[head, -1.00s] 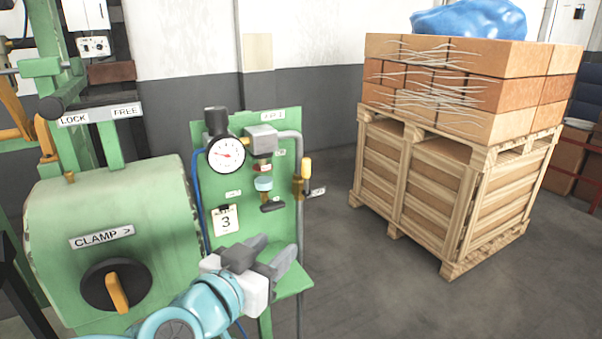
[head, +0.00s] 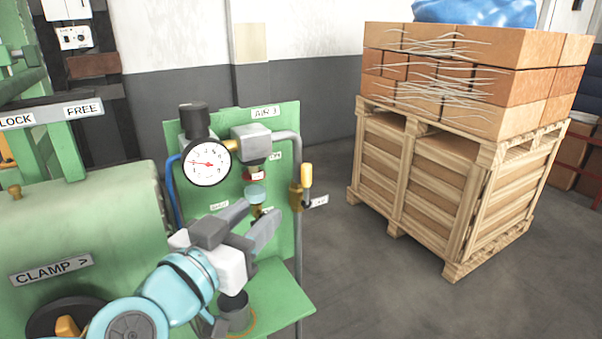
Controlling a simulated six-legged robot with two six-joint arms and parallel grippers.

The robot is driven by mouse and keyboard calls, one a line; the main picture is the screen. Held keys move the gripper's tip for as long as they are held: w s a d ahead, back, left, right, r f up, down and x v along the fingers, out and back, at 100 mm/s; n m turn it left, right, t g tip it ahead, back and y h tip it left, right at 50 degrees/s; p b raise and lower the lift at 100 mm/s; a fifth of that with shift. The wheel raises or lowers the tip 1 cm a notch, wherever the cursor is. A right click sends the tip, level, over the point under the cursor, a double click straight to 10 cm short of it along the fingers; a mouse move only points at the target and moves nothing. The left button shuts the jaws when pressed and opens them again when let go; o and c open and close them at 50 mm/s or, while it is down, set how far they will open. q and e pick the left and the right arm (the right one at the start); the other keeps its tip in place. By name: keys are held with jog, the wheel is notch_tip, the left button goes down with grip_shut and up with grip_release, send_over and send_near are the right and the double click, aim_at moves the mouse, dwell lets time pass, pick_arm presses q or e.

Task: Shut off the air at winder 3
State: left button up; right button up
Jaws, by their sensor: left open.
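The green air panel (head: 285,122) is labelled "AIR 3". It carries a round white gauge (head: 206,163), its needle off to the left, and a grey regulator block (head: 252,143). A brass valve (head: 296,195) sits on the grey pipe at the panel's right edge. Its yellow handle (head: 306,175) stands upright, in line with the pipe. My left gripper (head: 259,214) is open and empty in front of the panel's lower part, left of and below the valve, not touching the handle. My right gripper is not in view.
A green machine with a "CLAMP" label (head: 52,269) and an orange-handled knob (head: 67,325) stands left. A wooden crate (head: 440,175) with strapped boxes (head: 510,85) stands right. Open floor (head: 360,270) lies between panel and crate.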

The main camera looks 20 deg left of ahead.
aim_at(304, 172)
pick_arm(q)
jog(key=w, duration=0.4)
jog(key=w+b, duration=0.1)
jog(key=w, duration=0.4)
jog(key=w+d, duration=0.1)
jog(key=w, duration=0.4)
jog(key=shift+f, duration=0.15)
jog(key=shift+w+d, duration=0.1)
jog(key=shift+w, duration=0.35)
jog(key=shift+w, duration=0.1)
grip_shut()
